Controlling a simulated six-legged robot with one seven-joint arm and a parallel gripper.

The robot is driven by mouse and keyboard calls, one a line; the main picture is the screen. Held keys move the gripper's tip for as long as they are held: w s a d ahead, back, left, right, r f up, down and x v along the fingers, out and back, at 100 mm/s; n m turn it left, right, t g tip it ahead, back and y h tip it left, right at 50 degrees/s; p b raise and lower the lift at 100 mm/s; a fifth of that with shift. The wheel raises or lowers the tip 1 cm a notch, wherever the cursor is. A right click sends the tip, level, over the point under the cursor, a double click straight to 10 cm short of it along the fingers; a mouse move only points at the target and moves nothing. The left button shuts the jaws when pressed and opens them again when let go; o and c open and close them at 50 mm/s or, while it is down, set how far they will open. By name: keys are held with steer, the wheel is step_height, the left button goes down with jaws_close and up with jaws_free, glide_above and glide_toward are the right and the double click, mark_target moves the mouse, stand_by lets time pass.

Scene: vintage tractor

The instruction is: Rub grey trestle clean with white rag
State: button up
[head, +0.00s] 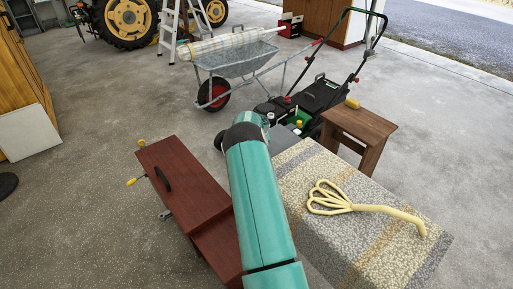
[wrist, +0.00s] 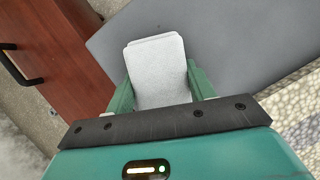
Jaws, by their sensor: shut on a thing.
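In the wrist view my gripper (wrist: 160,92) is shut on the white rag (wrist: 156,70), a pale folded pad between its two green fingers. A flat grey surface, seemingly the grey trestle (wrist: 235,45), lies behind and around the rag. I cannot tell whether the rag touches it. In the head view a small part of the grey trestle (head: 291,153) shows just right of my teal arm. My arm hides the rest of it, along with my gripper and the rag.
A red-brown cabinet (head: 180,178) with a black handle stands left of my arm. A speckled, striped surface (head: 345,235) holds a pale yellow pronged tool (head: 350,204) at right. Behind are a brown stool (head: 365,125), a green-black mower (head: 318,98) and a wheelbarrow (head: 237,62).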

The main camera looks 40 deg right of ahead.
steer(key=shift+a, duration=3.3)
steer(key=shift+w+d+f, duration=0.1)
steer(key=shift+w+d, duration=0.1)
steer(key=shift+d, duration=0.6)
steer(key=shift+w+d+f, duration=0.1)
steer(key=shift+w+d, duration=0.15)
steer(key=shift+d, duration=0.55)
steer(key=shift+w+d+f, duration=0.1)
steer(key=shift+w+d, duration=0.1)
steer(key=shift+d, duration=0.6)
steer(key=shift+s+d+r, duration=0.1)
steer(key=shift+s+d, duration=0.05)
steer(key=shift+d, duration=0.7)
steer(key=shift+s+d, duration=0.1)
steer(key=shift+d, duration=0.75)
steer(key=shift+s+d+r, duration=0.1)
steer(key=shift+d+r, duration=0.05)
steer(key=shift+d, duration=1.45)
steer(key=shift+s+d+r, duration=0.1)
steer(key=shift+d+r, duration=0.05)
steer(key=shift+d, duration=1.4)
steer(key=shift+f, duration=0.1)
steer(key=shift+a, duration=0.15)
